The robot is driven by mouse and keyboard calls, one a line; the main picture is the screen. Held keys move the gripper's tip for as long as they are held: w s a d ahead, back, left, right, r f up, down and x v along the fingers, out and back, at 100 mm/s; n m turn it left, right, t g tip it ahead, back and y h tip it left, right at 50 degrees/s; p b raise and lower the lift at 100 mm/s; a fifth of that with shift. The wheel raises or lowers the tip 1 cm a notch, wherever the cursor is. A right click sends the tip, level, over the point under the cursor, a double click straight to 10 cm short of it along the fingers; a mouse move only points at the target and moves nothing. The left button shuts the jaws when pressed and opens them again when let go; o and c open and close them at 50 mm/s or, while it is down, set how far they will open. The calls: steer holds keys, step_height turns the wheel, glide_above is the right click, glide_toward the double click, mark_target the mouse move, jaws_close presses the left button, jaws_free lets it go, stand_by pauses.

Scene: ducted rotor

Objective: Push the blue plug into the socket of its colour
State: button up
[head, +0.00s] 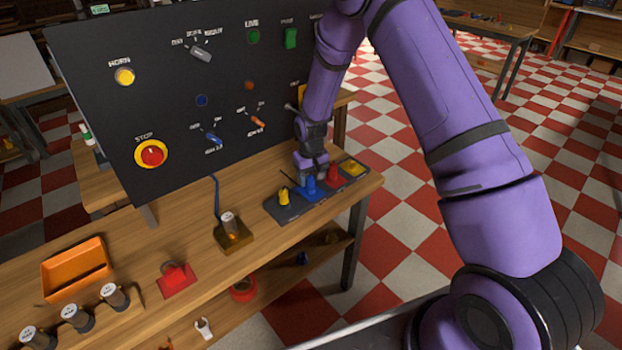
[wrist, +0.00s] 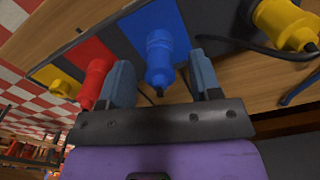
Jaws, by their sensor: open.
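The blue plug (head: 309,186) stands on a blue section of a strip of coloured pads on the bench. In the wrist view the blue plug (wrist: 160,50) lies between the two spread fingers of my gripper (wrist: 161,82). The gripper (head: 312,176) is open, with no clear grip on the plug; whether a finger touches it I cannot tell. A small round blue fitting (head: 202,100) sits on the dark upright panel; I cannot tell whether it is the socket.
A red plug (wrist: 96,78) stands close beside one finger, and a yellow plug (wrist: 283,24) beyond the other. The dark panel (head: 100,60) rises behind the strip. An orange tray (head: 76,285), a red block (head: 176,279) and several capped cylinders (head: 76,317) stand left on the bench.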

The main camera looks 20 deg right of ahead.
step_height(320, 180, up, 10)
stand_by(0.4)
